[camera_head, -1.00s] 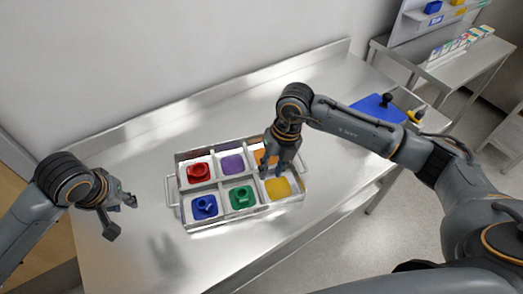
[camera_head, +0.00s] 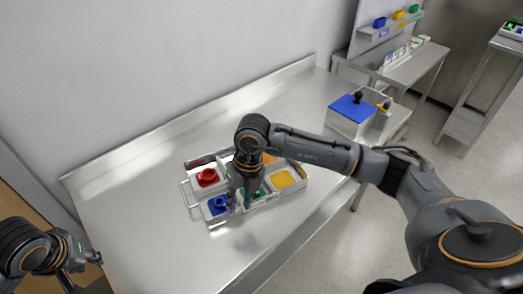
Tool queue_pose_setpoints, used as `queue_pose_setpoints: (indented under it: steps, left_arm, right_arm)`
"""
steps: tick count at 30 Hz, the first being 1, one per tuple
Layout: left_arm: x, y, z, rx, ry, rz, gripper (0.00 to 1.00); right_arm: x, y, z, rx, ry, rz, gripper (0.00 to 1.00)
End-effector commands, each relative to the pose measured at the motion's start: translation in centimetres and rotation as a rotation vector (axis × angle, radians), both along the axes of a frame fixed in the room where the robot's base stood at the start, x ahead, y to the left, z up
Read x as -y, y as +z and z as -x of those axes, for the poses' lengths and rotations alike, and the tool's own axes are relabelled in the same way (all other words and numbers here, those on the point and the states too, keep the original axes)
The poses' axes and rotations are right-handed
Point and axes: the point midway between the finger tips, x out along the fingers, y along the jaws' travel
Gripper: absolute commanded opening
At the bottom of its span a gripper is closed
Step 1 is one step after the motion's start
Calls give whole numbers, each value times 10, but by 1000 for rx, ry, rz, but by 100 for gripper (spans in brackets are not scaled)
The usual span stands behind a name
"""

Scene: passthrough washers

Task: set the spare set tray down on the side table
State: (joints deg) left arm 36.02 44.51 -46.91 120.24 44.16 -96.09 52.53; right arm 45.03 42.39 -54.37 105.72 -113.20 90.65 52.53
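A metal six-compartment tray (camera_head: 190,180) lies on the large steel bench (camera_head: 130,225). It holds a red part (camera_head: 207,177), a blue part (camera_head: 217,204), a yellow piece (camera_head: 284,179) and partly hidden green and orange pieces. My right gripper (camera_head: 240,205) points down over the middle of the tray and hides some compartments, including the purple one; its grip cannot be made out. My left gripper (camera_head: 80,274) is open and empty at the lower left, away from the tray. Which table is the side table is unclear; a smaller steel table (camera_head: 408,72) stands at the back right.
A box with a blue lid and black knob (camera_head: 352,108) stands at the bench's far right end. Shelves with small coloured bins (camera_head: 397,22) are above the smaller table. Another steel stand (camera_head: 488,70) is at the far right.

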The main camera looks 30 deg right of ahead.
Motion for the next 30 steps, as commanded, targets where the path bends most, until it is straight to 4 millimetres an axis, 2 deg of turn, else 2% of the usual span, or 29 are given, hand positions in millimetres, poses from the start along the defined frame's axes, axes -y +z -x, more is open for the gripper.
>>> queue_pose_setpoints:
  steps: [16,21,30]
  left_arm:
    - [0,0,0,0,0,0,28]
    - [0,0,0,0,0,0,28]
    - [0,0,0,0,0,0,28]
  right_arm:
    - [24,99,-3,6,-1,3,30]
    - [28,114,-3,4,-1,4,30]
    - [28,116,-3,3,-1,4,30]
